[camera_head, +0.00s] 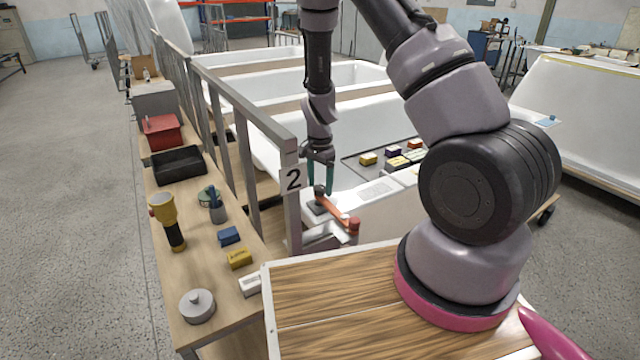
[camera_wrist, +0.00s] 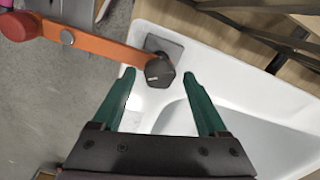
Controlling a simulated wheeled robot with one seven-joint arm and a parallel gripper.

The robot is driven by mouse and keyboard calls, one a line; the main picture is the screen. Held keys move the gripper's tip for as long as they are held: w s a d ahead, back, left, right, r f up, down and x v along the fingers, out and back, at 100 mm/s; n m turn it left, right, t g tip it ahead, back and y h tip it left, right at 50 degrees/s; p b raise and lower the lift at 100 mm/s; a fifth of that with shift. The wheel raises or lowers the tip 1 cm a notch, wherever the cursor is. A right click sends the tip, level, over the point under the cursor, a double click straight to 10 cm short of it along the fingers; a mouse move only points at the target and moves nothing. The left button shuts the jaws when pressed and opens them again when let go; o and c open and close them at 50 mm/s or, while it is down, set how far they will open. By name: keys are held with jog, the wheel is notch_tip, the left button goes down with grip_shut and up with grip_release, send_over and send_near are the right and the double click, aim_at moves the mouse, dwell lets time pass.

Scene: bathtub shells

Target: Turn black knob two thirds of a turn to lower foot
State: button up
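The black knob (camera_wrist: 159,70) shows in the wrist view, with a small pale mark on its face. It sits at the end of an orange arm (camera_wrist: 108,48), over a grey plate (camera_wrist: 168,48) at the white tub's corner. A red round end (camera_wrist: 20,26) is at the arm's other end. My gripper (camera_wrist: 160,78) is open, its green fingertips spread on the knob's left and right, with a gap visible on both sides. In the head view my gripper (camera_head: 320,187) points down above the orange arm (camera_head: 336,209); the knob is mostly hidden between the fingers there.
The white tub (camera_head: 345,178) lies behind, with a dark tray (camera_head: 350,160) of small blocks. A wooden bench (camera_head: 178,290) with tools runs along the left.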

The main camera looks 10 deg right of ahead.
notch_tip(320, 180, up, 11)
dwell(0.5)
jog(key=shift+f, duration=0.1)
notch_tip(320, 180, up, 12)
jog(key=n+t+y, duration=0.1)
jog(key=t+y, duration=0.1)
send_over(320, 187)
jog(key=s+d, duration=0.1)
jog(key=s, duration=0.1)
jog(key=s+d+r+n+t, duration=0.1)
jog(key=s+r, duration=0.2)
jog(key=r, duration=0.2)
jog(key=s+d+r+n, duration=0.1)
jog(key=s+r, duration=0.2)
jog(key=r, duration=0.2)
jog(key=s+d+r+n+t, duration=0.2)
jog(key=s+r+n+t, duration=0.2)
jog(key=s+r, duration=0.6)
jog(key=s, duration=0.4)
jog(key=shift+s+d+r, duration=0.2)
jog(key=shift+s+d, duration=0.05)
jog(key=shift+d, duration=0.15)
